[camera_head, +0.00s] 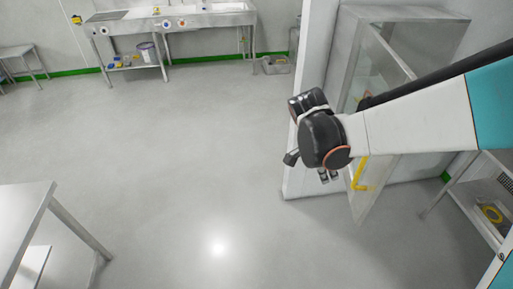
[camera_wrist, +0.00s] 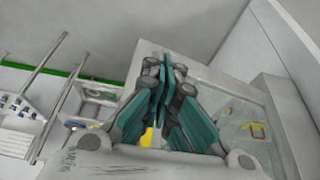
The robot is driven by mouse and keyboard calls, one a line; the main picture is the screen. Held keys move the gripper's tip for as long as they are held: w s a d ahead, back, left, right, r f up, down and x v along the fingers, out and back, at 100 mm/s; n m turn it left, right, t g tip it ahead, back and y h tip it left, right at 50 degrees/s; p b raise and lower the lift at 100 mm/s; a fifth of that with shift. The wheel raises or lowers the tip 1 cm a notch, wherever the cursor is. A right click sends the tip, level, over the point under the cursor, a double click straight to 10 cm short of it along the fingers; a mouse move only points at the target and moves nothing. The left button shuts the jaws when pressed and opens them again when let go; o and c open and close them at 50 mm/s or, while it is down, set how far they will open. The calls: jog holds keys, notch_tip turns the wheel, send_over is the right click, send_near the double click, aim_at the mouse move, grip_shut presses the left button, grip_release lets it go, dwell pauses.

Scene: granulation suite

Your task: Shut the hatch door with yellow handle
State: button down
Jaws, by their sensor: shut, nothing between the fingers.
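The hatch door (camera_head: 370,196) stands open, swung out from the metal hatch cabinet (camera_head: 425,28). It has a glass pane, and its yellow handle (camera_head: 359,174) shows low on it, just right of my gripper (camera_head: 326,175). My arm crosses in front and hides the middle of the door. In the wrist view, my gripper (camera_wrist: 163,76) has its teal fingers together, with nothing visible between them. A yellow patch (camera_wrist: 147,137) shows behind the fingers there, possibly the handle. I cannot tell whether my gripper touches the door.
A white wall end (camera_head: 308,100) stands left of the hatch. A metal shelf (camera_head: 492,190) is at the right edge and a metal table (camera_head: 25,205) at the lower left. A sink bench (camera_head: 175,22) stands at the back. The floor between is clear.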

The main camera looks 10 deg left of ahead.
jog(key=w+d+f, duration=0.1)
jog(key=d+f, duration=0.2)
jog(key=d, duration=0.2)
jog(key=shift+w+b, duration=0.3)
jog(key=shift+w, duration=0.1)
jog(key=shift+d, duration=0.15)
